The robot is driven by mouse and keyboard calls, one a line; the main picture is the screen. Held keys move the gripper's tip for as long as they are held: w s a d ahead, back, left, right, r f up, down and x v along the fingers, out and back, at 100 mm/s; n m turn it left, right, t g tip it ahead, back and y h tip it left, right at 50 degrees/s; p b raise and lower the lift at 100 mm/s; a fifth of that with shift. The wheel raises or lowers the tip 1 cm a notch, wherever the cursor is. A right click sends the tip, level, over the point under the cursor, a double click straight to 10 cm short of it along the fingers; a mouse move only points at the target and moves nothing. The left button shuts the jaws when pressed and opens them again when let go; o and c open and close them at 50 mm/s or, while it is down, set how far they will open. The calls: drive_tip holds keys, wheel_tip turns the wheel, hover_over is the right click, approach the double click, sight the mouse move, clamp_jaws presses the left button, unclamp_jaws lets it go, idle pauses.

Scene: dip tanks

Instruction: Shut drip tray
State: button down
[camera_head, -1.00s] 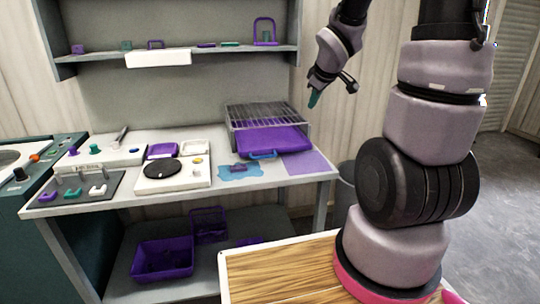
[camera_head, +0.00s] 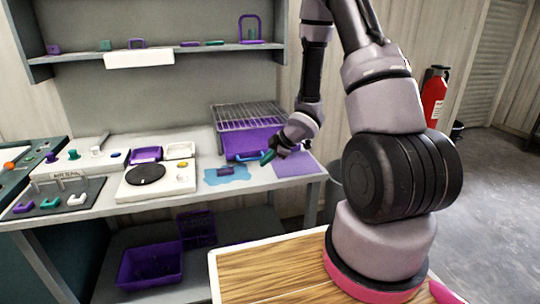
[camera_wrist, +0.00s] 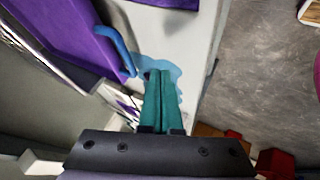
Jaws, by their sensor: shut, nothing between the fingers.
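The drip tray (camera_head: 243,146) is purple with a blue handle (camera_head: 246,157) on its front. It sits under a wire rack (camera_head: 250,116) on the bench and its front sticks out from beneath it. In the wrist view the tray (camera_wrist: 75,35) is at upper left, with its blue handle (camera_wrist: 116,50) at its edge. My gripper (camera_head: 267,158) has teal fingers, which are together and empty. It is low over the bench, just right of and in front of the handle. In the wrist view the fingertips (camera_wrist: 159,76) are close to the handle but appear apart from it.
A blue puddle (camera_head: 227,175) with a small purple piece lies in front of the tray. A purple mat (camera_head: 294,164) lies at the bench's right end. A white appliance with a black disc (camera_head: 146,174) stands left. A shelf (camera_head: 200,47) hangs above.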

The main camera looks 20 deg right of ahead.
drive_tip(key=x, duration=0.4)
drive_tip(key=shift+s, duration=0.1)
drive_tip(key=w, duration=0.3)
drive_tip(key=shift+w+r, duration=0.15)
drive_tip(key=shift+w, duration=0.05)
drive_tip(key=shift+w+r, duration=0.1)
drive_tip(key=shift+w, duration=0.35)
